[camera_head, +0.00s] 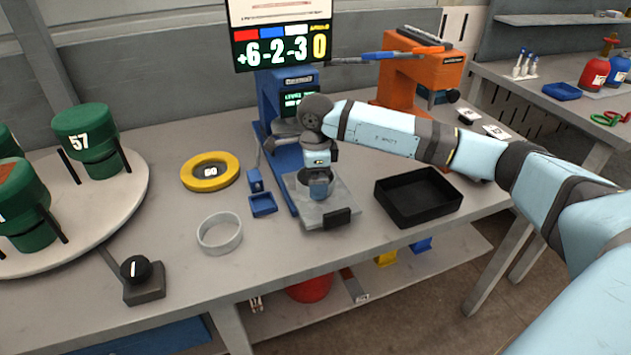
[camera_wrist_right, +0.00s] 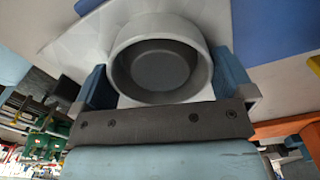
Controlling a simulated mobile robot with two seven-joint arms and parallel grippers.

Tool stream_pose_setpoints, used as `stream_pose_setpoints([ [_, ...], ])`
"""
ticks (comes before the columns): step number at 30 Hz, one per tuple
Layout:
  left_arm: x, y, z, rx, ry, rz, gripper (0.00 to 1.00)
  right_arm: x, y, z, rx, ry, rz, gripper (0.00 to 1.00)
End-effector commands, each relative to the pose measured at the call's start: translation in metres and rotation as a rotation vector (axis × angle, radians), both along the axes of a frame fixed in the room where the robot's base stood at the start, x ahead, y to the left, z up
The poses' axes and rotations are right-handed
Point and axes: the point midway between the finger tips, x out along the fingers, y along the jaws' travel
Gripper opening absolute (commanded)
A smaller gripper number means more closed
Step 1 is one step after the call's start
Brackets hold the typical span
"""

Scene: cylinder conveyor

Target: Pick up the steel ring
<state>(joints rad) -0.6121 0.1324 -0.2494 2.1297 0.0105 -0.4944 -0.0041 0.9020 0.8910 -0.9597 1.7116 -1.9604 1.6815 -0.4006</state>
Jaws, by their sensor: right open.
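A pale grey ring (camera_head: 219,233) lies flat on the table, left of the blue press (camera_head: 272,100). A second grey, round, hollow piece (camera_wrist_right: 160,62) is on the press's plate (camera_head: 338,201), partly hidden by my right gripper (camera_head: 319,185) in the head view. Which of the two is the steel ring I cannot tell for sure. In the right wrist view my right gripper (camera_wrist_right: 172,88) is open, with its blue fingers on either side of the hollow piece. My left gripper is not in view.
A yellow ring (camera_head: 196,184) marked 60 and a black knob (camera_head: 135,270) are at the left. A round turntable (camera_head: 125,205) carries green containers. An empty black tray (camera_head: 432,214) stands right of the press, an orange press (camera_head: 400,85) behind it. A display reads +6-2-3 0.

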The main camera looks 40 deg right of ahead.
Motion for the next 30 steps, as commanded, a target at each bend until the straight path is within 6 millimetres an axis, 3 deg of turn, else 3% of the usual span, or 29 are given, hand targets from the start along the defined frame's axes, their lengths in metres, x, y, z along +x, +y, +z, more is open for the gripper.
stream_pose_setpoints([
  [6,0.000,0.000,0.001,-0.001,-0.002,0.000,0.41,0.000,0.000,-0.001,0.000,-0.001,0.000,1.00],
  [10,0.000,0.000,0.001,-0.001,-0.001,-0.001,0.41,0.000,0.000,-0.001,0.000,-0.001,0.000,0.70],
  [11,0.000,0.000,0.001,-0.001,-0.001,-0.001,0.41,0.000,0.000,-0.001,0.000,-0.001,0.000,0.67],
  [23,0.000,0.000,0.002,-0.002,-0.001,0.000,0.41,0.001,0.000,0.007,0.000,-0.004,0.000,0.67],
  [30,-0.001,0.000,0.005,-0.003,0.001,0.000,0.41,0.001,-0.001,0.046,0.000,-0.007,0.000,0.67],
])
